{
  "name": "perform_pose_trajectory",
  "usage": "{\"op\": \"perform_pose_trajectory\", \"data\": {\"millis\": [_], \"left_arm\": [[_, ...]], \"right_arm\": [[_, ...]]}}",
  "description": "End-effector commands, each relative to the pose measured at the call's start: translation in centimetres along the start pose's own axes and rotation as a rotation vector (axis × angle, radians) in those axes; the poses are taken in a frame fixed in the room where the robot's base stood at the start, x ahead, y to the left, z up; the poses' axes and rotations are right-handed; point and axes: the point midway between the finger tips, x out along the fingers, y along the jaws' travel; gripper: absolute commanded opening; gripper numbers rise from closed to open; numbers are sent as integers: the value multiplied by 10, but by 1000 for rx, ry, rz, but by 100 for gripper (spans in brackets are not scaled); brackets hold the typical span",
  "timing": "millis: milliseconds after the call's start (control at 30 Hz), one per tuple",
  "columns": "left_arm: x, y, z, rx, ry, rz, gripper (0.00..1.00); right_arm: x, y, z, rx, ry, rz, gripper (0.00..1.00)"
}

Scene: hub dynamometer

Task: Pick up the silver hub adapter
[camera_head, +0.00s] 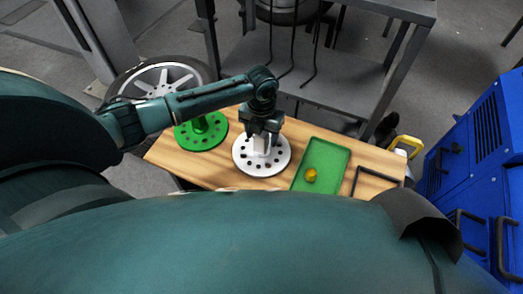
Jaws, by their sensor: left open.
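The silver hub adapter (249,165) is a round pale disc with a ring of dark holes and a raised post in its middle. It lies flat on the wooden table (220,173). My left gripper (262,140) points down over it, open, with its fingers at the post. I cannot tell whether the fingers touch the post. The gripper hides the top of the post. My right gripper does not show.
A green hub adapter (202,134) stands on the table to the left. A green tray (325,158) with a yellow object (311,175) lies to the right, beside a black frame (355,180). A metal bench (312,75) is behind; a blue cabinet (475,150) stands far right.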

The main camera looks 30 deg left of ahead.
Motion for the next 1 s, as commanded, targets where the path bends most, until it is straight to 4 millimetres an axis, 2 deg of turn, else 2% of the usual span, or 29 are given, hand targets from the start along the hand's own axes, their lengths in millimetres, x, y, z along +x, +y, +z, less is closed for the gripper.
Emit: {"op": "perform_pose_trajectory", "data": {"millis": [33, 100, 400, 1000], "left_arm": [[10, 0, 0, -1, 1, 1, 58], [15, 0, 0, 0, 0, 1, 58], [17, 0, 0, 0, -2, 1, 57], [16, 0, 0, 0, -2, 1, 7]], "right_arm": [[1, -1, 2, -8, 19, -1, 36], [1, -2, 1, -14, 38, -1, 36], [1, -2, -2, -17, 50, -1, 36], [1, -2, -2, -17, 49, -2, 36]]}}
